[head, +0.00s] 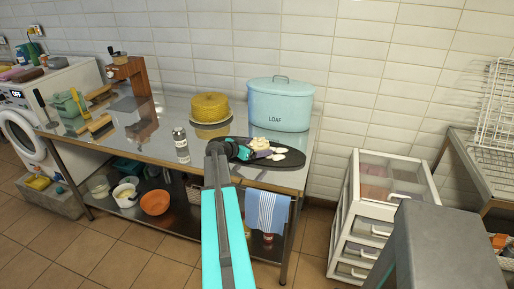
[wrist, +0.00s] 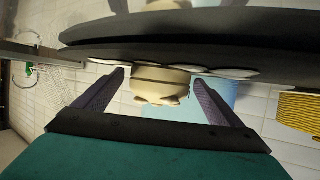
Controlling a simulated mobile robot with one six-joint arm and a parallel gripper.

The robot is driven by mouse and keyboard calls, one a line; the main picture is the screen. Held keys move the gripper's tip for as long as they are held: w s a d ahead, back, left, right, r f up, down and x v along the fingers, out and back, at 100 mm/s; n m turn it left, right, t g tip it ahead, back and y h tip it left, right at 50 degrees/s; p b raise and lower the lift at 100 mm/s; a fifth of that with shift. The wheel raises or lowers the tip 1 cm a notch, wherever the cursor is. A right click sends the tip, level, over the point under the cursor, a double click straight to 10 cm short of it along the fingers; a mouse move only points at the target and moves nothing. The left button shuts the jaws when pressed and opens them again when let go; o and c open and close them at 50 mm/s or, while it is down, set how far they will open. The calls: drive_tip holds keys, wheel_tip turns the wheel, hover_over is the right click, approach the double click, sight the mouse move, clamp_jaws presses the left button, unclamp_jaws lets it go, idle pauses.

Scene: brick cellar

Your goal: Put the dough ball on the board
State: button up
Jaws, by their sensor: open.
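The dough ball (wrist: 160,88) is a pale beige lump between the open fingers of my gripper (wrist: 159,76) in the wrist view. That view is upside down, and the lump appears to rest at the dark board (wrist: 100,52). In the head view the beige lump (head: 260,144) is just right of my gripper (head: 248,151), over the dark oval board (head: 290,165) on the steel table. Several flat white discs (head: 278,150) lie on the board beside it. Neither finger clearly touches the dough. Its exact contact with the board is partly hidden.
A light-blue LOAF bin (head: 280,105) stands behind the board. A yellow round item (head: 211,107) and a metal canister (head: 181,146) stand to the left. A striped towel (head: 267,210) hangs at the front edge. White drawers (head: 385,200) stand right of the table.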

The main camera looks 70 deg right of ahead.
drive_tip(key=b+v, duration=0.3)
drive_tip(key=v, duration=0.9)
idle(0.6)
